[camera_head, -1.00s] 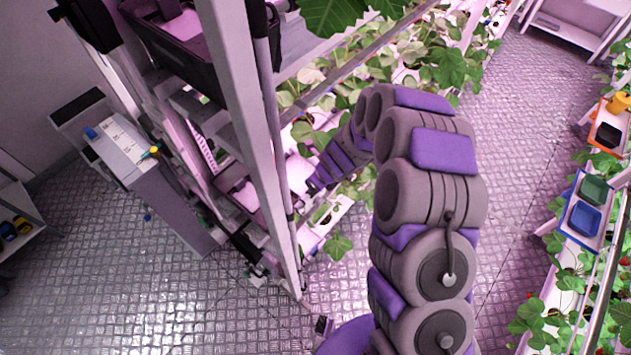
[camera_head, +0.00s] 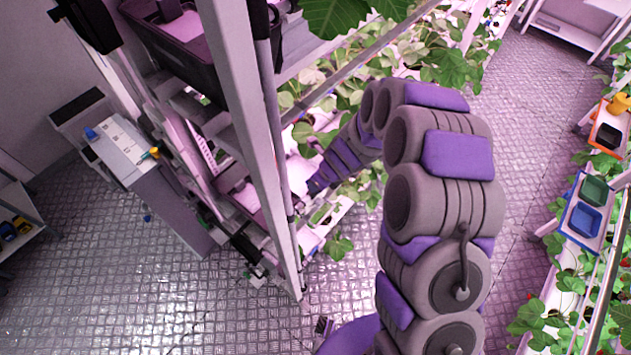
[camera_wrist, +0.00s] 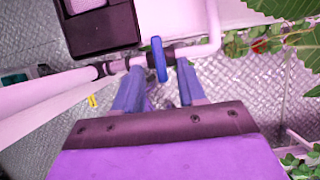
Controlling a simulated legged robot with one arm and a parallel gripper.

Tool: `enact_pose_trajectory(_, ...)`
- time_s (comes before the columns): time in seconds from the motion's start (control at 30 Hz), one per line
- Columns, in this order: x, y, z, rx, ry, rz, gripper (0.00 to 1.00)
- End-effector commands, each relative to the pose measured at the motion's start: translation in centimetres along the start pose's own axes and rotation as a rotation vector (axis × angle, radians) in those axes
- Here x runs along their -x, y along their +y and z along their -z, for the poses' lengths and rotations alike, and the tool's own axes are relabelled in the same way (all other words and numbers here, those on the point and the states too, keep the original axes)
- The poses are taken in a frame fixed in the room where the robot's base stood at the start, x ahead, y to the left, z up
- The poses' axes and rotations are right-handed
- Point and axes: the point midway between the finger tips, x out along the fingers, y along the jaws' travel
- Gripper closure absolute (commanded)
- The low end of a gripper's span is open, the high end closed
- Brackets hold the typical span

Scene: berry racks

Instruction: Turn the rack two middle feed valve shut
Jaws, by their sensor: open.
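In the wrist view a blue valve handle (camera_wrist: 158,58) sits on a dark fitting in a pale pipe (camera_wrist: 205,48). The handle lies across the pipe's run in this view. My gripper (camera_wrist: 161,68) is open, with one blue-grey finger on each side of the handle's lower end. I see a gap on each side and cannot tell whether either finger touches it. In the head view my arm reaches into the rack (camera_head: 240,110) at the left; its end is beside the front post, and the valve cannot be made out there.
A dark tray (camera_wrist: 102,30) stands just left of the valve in the wrist view. Leaves (camera_wrist: 290,40) hang close on the right. In the head view a grey cabinet (camera_head: 150,180) stands left of the rack, and the aisle floor (camera_head: 530,150) is clear.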

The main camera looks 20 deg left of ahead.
Motion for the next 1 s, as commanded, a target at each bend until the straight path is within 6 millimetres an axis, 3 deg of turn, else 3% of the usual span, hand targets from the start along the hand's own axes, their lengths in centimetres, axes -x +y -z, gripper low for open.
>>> enact_pose_trajectory(0.6, 10.7, -0.2, -0.3, 0.000, -0.001, 0.008, 0.60)
enact_pose_trajectory(0.8, 13.1, -0.2, -0.4, -0.001, 0.001, 0.006, 0.60)
enact_pose_trajectory(1.0, 14.2, -0.1, -0.4, 0.000, 0.001, 0.003, 0.60)
